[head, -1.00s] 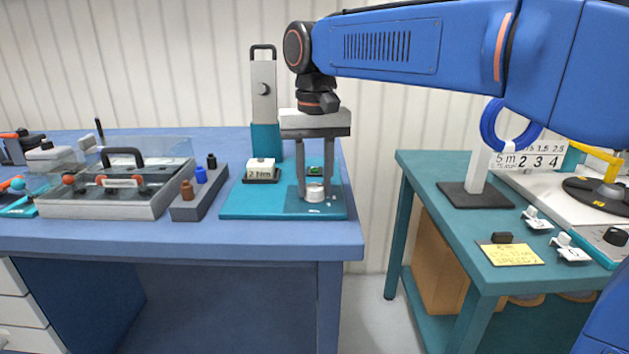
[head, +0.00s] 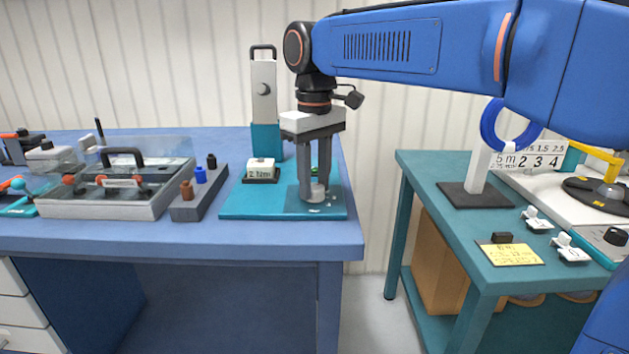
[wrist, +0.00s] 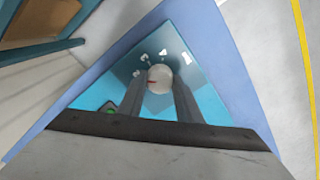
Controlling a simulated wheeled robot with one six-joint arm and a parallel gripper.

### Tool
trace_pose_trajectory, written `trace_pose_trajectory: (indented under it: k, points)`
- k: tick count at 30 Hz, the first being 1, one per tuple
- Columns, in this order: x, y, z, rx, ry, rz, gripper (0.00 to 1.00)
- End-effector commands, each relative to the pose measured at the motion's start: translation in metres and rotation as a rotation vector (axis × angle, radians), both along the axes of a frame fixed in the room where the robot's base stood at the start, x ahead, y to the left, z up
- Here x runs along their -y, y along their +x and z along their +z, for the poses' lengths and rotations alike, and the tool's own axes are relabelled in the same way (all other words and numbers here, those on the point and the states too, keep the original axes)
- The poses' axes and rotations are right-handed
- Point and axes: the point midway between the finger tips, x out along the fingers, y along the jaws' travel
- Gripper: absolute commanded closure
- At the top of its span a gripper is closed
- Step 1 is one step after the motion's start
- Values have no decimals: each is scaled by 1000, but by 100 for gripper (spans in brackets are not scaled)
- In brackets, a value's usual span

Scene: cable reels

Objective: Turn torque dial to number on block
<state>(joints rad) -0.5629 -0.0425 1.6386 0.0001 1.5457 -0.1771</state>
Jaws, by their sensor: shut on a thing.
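The torque dial (wrist: 160,78) is a round white knob with a red mark on its face. The white block (head: 261,167) stands on the left part of the base. Its label looks like "2 Nm", slightly blurred.
A rack with brown, blue and black pegs (head: 203,192) and a clear-lidded case (head: 110,190) stand to the left. A gap separates this table from the teal table (head: 430,175) at right.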

Motion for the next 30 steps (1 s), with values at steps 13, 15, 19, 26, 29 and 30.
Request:
trace_pose_trajectory:
  k: [13, 15, 19, 26, 29, 30]
  points:
    - [0, 0, 0, 1, 1, 12, 91]
    - [0, 0, 0, 1, 1, 12, 56]
    - [0, 0, 0, 0, 0, 11, 50]
    - [0, 0, 1, 0, 0, 11, 50]
    - [0, 0, 7, 1, 1, 11, 50]
    - [0, 1, 12, 1, 1, 11, 50]
